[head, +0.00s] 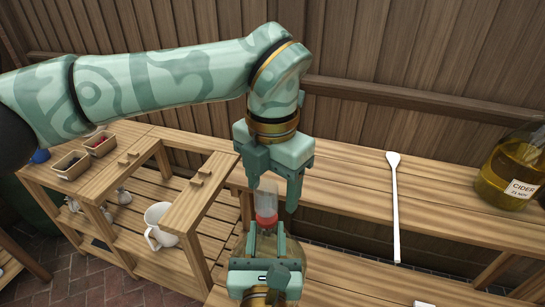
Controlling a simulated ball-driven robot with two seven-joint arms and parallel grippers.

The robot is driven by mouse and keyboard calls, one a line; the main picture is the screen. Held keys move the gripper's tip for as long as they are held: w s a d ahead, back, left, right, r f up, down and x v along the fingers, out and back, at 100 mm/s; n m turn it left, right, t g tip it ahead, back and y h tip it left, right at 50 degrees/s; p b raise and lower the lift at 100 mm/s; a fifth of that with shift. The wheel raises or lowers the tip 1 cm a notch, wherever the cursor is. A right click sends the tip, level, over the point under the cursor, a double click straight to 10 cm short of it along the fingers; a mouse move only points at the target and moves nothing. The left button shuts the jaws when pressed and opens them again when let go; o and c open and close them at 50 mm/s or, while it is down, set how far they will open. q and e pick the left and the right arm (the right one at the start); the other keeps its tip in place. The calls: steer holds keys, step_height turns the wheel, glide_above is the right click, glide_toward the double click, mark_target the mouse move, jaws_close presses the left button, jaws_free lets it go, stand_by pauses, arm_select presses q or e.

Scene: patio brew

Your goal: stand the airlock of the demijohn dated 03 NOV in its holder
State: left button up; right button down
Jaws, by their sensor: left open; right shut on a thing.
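A clear airlock with a red lower part (266,203) stands upright at the top of a glass demijohn (312,262). My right gripper (266,237) is shut on the demijohn's neck, just below the red part, and hides much of the demijohn. No date label shows on it. My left gripper (272,193) points down with its fingers open, one on each side of the airlock; I cannot tell whether they touch it. I cannot clearly make out the holder; small wooden blocks (201,178) stand on the shelf to the left.
A second demijohn (505,168) of yellow liquid, labelled CIDER with a NOV date, stands at the right. A white mug (160,226) sits on a lower shelf. Two small trays (68,165) are at the far left.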

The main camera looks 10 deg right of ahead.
mark_target(273, 202)
arm_select(q)
steer(key=shift+f, duration=2.15)
steer(key=c, duration=1.2)
steer(key=shift+r, duration=0.2)
steer(key=shift+r, duration=0.9)
steer(key=shift+c, duration=0.3)
